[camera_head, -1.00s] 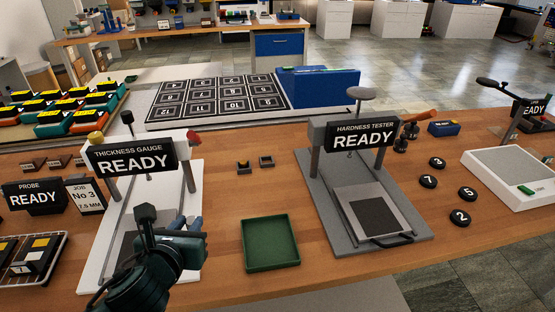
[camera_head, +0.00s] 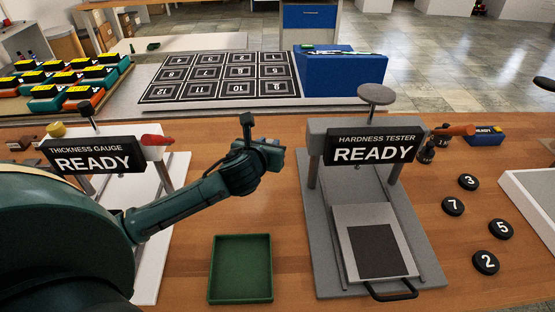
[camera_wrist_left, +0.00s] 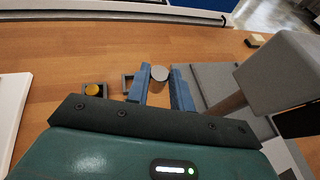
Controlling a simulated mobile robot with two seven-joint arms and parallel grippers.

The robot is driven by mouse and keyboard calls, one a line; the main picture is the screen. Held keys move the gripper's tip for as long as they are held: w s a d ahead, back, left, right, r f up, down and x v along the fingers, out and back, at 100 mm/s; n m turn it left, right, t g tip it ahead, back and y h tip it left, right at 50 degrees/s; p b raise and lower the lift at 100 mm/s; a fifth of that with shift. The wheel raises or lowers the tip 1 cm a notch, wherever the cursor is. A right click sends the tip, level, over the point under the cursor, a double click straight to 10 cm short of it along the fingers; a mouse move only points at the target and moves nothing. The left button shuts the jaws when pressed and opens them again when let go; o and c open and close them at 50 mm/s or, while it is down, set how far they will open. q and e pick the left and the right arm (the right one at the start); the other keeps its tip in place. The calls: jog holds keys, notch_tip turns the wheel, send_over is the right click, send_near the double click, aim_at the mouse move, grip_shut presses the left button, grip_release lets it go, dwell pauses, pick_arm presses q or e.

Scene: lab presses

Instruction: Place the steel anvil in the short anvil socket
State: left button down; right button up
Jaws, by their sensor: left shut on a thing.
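My left gripper (camera_head: 276,157) is over the wooden table between the thickness gauge and the hardness tester. In the left wrist view, its blue fingers (camera_wrist_left: 162,80) are shut on a grey round piece, the steel anvil (camera_wrist_left: 159,73). A small dark square socket (camera_wrist_left: 127,82) looks empty, just left of the fingers and partly hidden by one. Further left, another socket holds a gold round piece (camera_wrist_left: 93,89). I cannot tell from labels which socket is the short one. In the head view my left arm hides both sockets. My right gripper is not in view.
The hardness tester (camera_head: 368,150) stands close right of my left gripper. The thickness gauge (camera_head: 95,158) is partly behind my arm. A green tray (camera_head: 241,268) lies in front. A numbered black board (camera_head: 222,77) and blue box (camera_head: 340,72) are behind.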

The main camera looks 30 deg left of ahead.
pick_arm(q)
jog(key=w+a+n+y, duration=0.1)
jog(key=w+a, duration=0.3)
jog(key=a, duration=0.1)
notch_tip(320, 180, down, 10)
jog(key=shift+a+r+b, duration=0.15)
jog(key=shift+r+b, duration=0.05)
jog(key=shift+b, duration=0.5)
jog(key=shift+f, duration=0.2)
jog(key=c, duration=1.2)
grip_release()
jog(key=shift+c, duration=0.2)
